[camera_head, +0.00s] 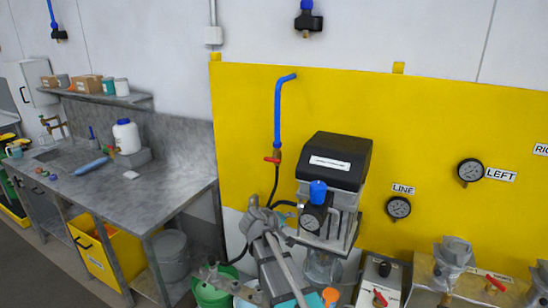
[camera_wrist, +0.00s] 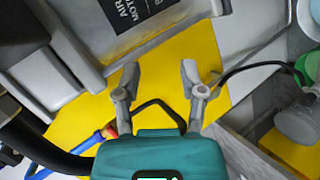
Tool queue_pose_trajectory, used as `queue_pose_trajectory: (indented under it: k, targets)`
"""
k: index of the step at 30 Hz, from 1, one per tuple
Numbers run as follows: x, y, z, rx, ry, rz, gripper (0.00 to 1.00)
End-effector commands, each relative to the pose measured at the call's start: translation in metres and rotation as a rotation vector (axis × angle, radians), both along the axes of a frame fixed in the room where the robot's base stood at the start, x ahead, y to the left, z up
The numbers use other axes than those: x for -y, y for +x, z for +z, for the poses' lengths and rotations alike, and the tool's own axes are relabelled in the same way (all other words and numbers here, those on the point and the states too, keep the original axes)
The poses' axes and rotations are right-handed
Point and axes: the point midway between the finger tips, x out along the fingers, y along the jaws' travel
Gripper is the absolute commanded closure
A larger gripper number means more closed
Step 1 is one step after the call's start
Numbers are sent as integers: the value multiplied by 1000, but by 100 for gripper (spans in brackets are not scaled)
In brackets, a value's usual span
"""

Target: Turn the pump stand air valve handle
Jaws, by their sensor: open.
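A small red valve handle (camera_head: 272,159) sits at the lower end of a blue pipe (camera_head: 278,110) on the yellow wall panel, left of the black-topped pump unit (camera_head: 335,160). I take it as the air valve handle. In the wrist view, the red handle (camera_wrist: 107,132) shows at the left, beside my gripper's teal body. My gripper (camera_head: 262,212) is below the handle in the head view, apart from it. In the wrist view, my gripper (camera_wrist: 160,74) is open, with nothing between its fingers. The pump's grey casing (camera_wrist: 110,25) fills the upper left there.
A black hose (camera_head: 275,185) hangs below the valve. A blue-capped regulator (camera_head: 316,205) is on the pump's front. A steel bench (camera_head: 150,190) stands left, with a green bucket (camera_head: 212,290) near its right end. Gauges and more red handles (camera_head: 380,298) are right.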

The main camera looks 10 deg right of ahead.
Motion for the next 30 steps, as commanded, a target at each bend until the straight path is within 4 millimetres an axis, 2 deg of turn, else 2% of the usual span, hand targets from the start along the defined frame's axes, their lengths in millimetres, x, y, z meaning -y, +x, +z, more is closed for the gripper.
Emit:
queue_pose_trajectory:
  k: [1,6,12,18,30]
  targets:
    - [-9,20,17,25,-59,36,47]
    - [-40,66,65,107,-269,161,47]
    - [-77,101,105,170,-456,277,47]
    - [-96,115,121,194,-541,332,47]
    - [-96,115,122,197,-551,336,47]
